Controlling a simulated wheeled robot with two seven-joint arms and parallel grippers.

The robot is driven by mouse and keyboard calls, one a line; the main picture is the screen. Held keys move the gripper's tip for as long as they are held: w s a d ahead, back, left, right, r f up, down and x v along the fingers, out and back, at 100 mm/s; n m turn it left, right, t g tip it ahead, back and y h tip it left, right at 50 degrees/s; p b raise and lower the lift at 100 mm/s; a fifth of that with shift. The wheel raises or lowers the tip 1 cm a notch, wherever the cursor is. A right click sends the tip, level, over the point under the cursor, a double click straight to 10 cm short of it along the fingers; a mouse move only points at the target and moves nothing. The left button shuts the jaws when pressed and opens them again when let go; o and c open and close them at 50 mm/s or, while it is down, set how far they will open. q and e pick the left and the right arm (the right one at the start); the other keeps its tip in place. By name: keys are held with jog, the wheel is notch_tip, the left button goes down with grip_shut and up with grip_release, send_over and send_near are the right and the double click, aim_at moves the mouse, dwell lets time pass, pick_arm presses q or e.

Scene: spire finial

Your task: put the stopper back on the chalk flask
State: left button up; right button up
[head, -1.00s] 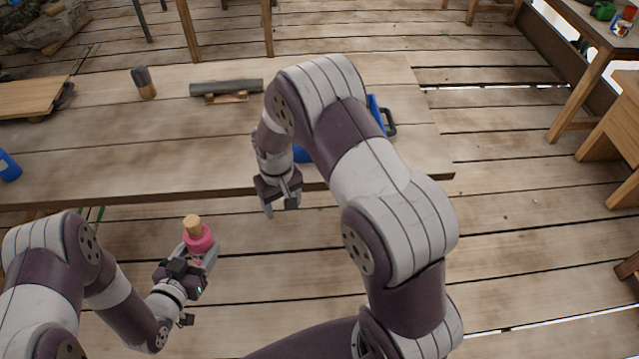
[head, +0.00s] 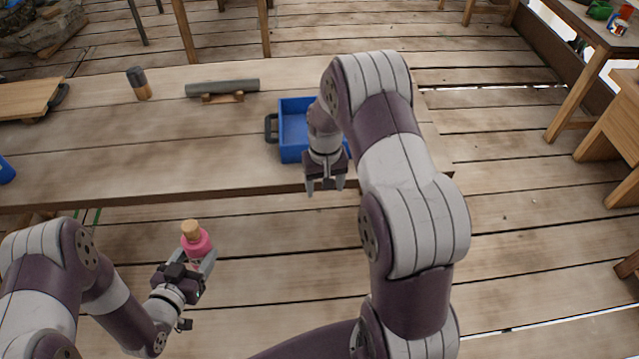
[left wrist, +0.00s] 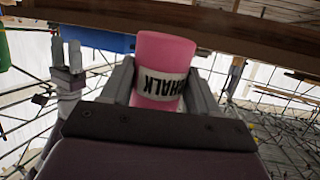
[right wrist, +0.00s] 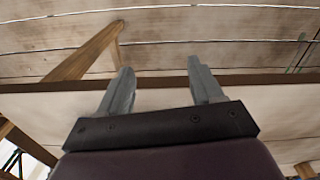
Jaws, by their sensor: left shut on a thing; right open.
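The chalk flask (head: 198,244) is pink with a tan cork-like stopper (head: 191,229) seated in its top. My left gripper (head: 197,264) is shut on the flask and holds it upright in the air in front of the table. In the left wrist view the flask (left wrist: 163,68) sits between the fingers, its CHALK label upside down. My right gripper (head: 326,190) is open and empty at the table's front edge, to the right of the flask. In the right wrist view nothing is between its fingers (right wrist: 160,90).
A blue tray (head: 293,128) with a dark handle stands on the table (head: 190,150), behind my right gripper. A grey cylinder (head: 222,87) lies on a wooden rest farther back. A dark-topped wooden piece (head: 139,84) and a board (head: 25,97) are at left.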

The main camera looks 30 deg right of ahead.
jog(key=a+r+n+t, duration=0.2)
jog(key=a+r, duration=0.5)
jog(key=r, duration=0.3)
jog(key=s+a, duration=0.1)
jog(key=s, duration=0.7)
jog(key=s+a+r+n, duration=0.1)
jog(key=s+a, duration=0.1)
jog(key=s, duration=0.5)
jog(key=shift+s+a+g, duration=0.3)
jog(key=shift+s, duration=0.1)
jog(key=shift+r, duration=0.1)
